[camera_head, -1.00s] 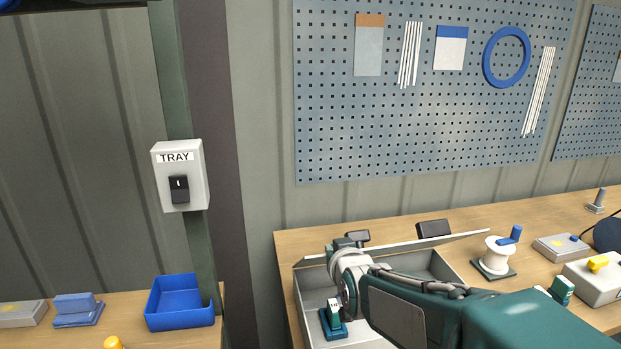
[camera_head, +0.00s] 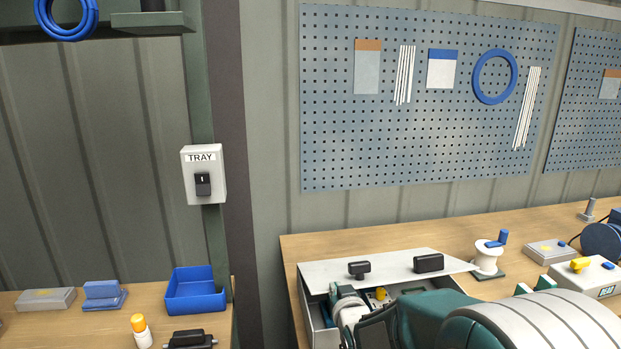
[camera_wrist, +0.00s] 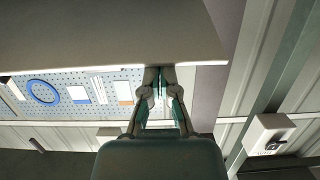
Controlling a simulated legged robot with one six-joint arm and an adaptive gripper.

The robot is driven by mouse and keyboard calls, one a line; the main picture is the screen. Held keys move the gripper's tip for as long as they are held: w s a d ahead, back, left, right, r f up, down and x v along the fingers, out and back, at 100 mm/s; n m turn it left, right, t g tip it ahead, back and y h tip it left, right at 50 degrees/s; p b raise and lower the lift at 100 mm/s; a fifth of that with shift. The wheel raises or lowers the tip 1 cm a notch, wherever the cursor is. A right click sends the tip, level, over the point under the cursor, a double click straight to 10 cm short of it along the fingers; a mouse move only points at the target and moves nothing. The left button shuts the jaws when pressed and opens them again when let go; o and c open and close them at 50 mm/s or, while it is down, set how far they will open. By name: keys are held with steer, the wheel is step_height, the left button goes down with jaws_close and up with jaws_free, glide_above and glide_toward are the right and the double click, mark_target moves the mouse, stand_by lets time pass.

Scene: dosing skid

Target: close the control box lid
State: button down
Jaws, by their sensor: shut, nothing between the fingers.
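The control box (camera_head: 310,310) is a grey open-topped box on the right bench. Its pale lid (camera_head: 330,272), with two black fittings on top, is tilted over it; a gap at the near side shows parts inside. My arm crosses in front of the box and hides much of its near side. My gripper's fingertips cannot be made out in the head view. In the wrist view my gripper (camera_wrist: 160,72) is shut and empty. Its tips are at the edge of a broad plain panel, apparently the lid (camera_wrist: 100,35); contact cannot be told.
A white spool (camera_head: 487,260) stands right of the box, with a grey box with a yellow knob (camera_head: 580,265) farther right. A blue bin (camera_head: 195,292) is on the left bench. A TRAY switch (camera_head: 203,175) is on the post between the benches.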

steer(key=shift+s+f, duration=0.3)
steer(key=shift+f, duration=0.4)
stand_by(0.6)
steer(key=s+d+f, duration=0.2)
steer(key=s, duration=0.6)
steer(key=s+d+r+g+h, duration=0.1)
steer(key=s+d+r+g, duration=0.1)
steer(key=s, duration=0.6)
steer(key=s+d+r+m+g+h, duration=0.1)
steer(key=s+d+r+g, duration=0.2)
steer(key=s, duration=0.6)
steer(key=s+d+r+m+g+h, duration=0.1)
steer(key=s+d+r+g, duration=0.2)
steer(key=s, duration=0.5)
steer(key=shift+s+d+r+g, duration=0.15)
steer(key=shift+d+r+g, duration=0.2)
steer(key=shift+g, duration=0.45)
